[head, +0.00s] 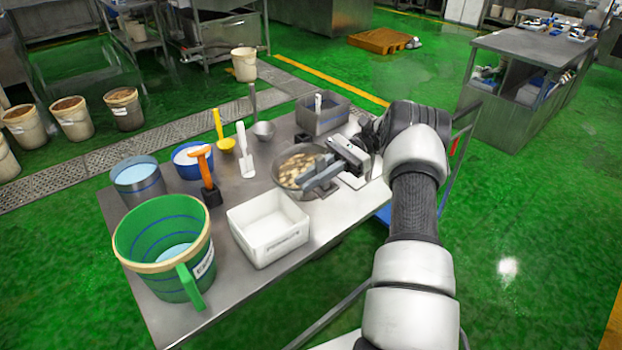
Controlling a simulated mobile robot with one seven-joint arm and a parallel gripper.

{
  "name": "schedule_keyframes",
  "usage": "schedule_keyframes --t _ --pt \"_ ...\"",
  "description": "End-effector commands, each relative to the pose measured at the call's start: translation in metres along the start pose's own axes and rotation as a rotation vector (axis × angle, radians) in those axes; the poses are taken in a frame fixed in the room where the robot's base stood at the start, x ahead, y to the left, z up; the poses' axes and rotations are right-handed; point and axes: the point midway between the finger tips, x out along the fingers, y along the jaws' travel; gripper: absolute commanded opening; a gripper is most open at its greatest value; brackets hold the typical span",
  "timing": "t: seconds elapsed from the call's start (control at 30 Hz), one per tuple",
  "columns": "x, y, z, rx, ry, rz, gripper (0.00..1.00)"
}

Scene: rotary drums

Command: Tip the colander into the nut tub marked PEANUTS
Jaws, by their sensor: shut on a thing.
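The colander (283,177) is a round metal bowl holding pale brown nuts (298,166), at the right part of the steel table. It looks about level; I cannot tell whether it rests on the table or is just above it. My gripper (312,180) is shut on its near right rim, and hides that side. A white rectangular tub (268,225) stands in front and to the left of the colander, apart from it. Its inside looks empty. Dark lettering on its front is too small to read surely. A grey tub (322,114) stands behind the colander.
A white scoop (243,150), a yellow ladle (222,132) and a metal ladle (263,129) stand behind.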

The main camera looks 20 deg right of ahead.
Motion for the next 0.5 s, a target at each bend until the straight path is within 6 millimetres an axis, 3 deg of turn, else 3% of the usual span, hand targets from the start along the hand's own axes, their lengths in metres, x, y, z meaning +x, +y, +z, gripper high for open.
schedule_keyframes --t 0.5 --pt "0.0066 -0.0002 0.0066 -0.006 0.119 0.001 0.00"
